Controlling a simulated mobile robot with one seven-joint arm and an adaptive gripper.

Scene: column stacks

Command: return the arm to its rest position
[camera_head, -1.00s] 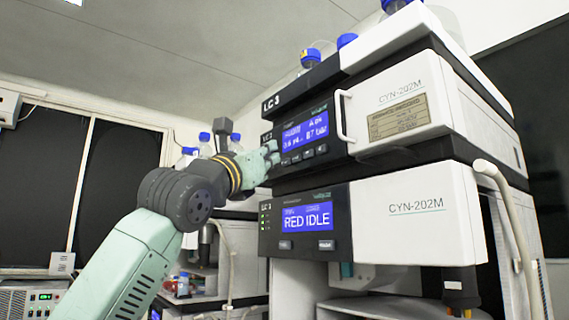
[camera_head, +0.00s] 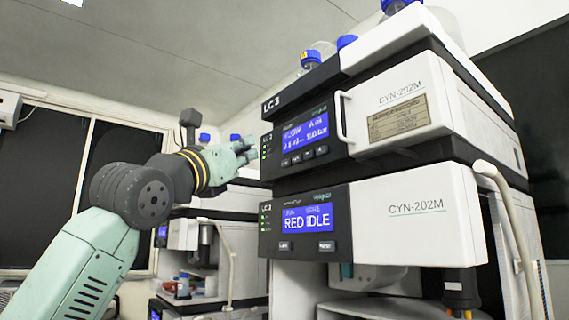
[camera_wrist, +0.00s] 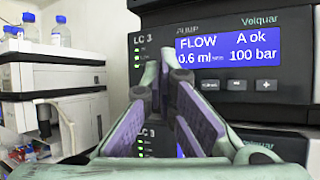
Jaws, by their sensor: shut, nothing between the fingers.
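The upper display (camera_wrist: 227,50) reads FLOW 0.6 ml, A ok, 100 bar. Small buttons (camera_wrist: 238,86) sit below it. My arm reaches up from the lower left in the head view.
The lower module's screen (camera_head: 307,219) reads RED IDLE. A white handle (camera_head: 343,116) and a pale hose (camera_head: 505,205) stick out from the stack. Another instrument stack (camera_wrist: 50,75) with blue-capped bottles (camera_wrist: 60,32) stands behind at left. Open air lies left of my arm.

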